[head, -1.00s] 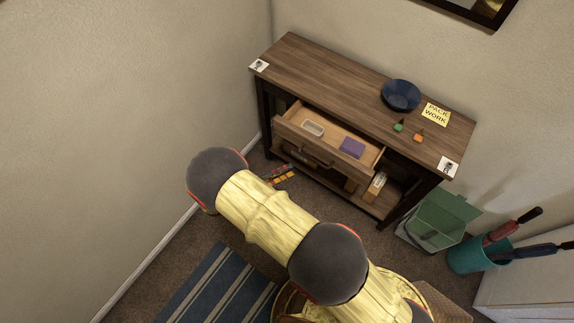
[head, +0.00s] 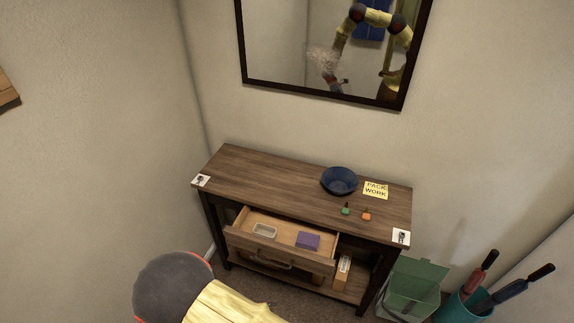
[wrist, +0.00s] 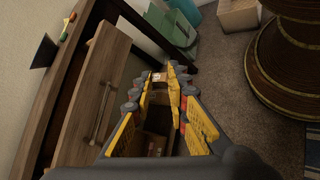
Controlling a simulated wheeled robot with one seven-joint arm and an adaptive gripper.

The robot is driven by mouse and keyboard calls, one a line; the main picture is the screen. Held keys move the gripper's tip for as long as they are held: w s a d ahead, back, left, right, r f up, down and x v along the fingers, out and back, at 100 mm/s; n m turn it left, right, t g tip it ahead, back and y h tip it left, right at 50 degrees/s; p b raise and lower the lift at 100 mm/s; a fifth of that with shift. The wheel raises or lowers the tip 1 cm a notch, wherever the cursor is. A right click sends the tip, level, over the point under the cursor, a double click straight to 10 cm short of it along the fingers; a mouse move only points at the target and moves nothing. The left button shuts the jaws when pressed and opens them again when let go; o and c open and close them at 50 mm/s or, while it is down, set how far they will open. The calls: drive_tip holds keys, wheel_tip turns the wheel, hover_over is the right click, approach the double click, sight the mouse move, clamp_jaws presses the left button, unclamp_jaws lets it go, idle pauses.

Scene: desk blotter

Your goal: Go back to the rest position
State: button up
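My gripper (wrist: 162,76) shows in the wrist view, its two yellow and grey fingers apart with a gap between the tips. It looks empty; boxes on the lower shelf show through the gap. The wrist view looks down past the side of the desk (wrist: 75,110). In the head view my gripper is not directly seen; only part of my arm shows at the bottom left. The arm also shows as a reflection in the mirror (head: 290,60).
The wooden desk (head: 265,170) has an open drawer (head: 282,232) holding a light tray (head: 265,230) and a purple box (head: 307,240). On top are a blue bowl (head: 339,181), a yellow note (head: 376,190) and small green and orange items. A green bin (head: 415,285) stands at right.

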drive_tip(key=s+d+r+m+y, duration=0.2)
drive_tip(key=d+r, duration=0.6)
drive_tip(key=r, duration=0.5)
drive_tip(key=s+d+r+m+y, duration=0.1)
drive_tip(key=d+r+m+y, duration=0.4)
drive_tip(key=r, duration=0.9)
drive_tip(key=s+d+r+m+y, duration=0.2)
drive_tip(key=d+r+m+y, duration=0.2)
drive_tip(key=d+r+m, duration=0.3)
drive_tip(key=d+r, duration=0.5)
drive_tip(key=r, duration=0.1)
drive_tip(key=shift+s+r+t, duration=0.3)
drive_tip(key=shift+r+t, duration=0.1)
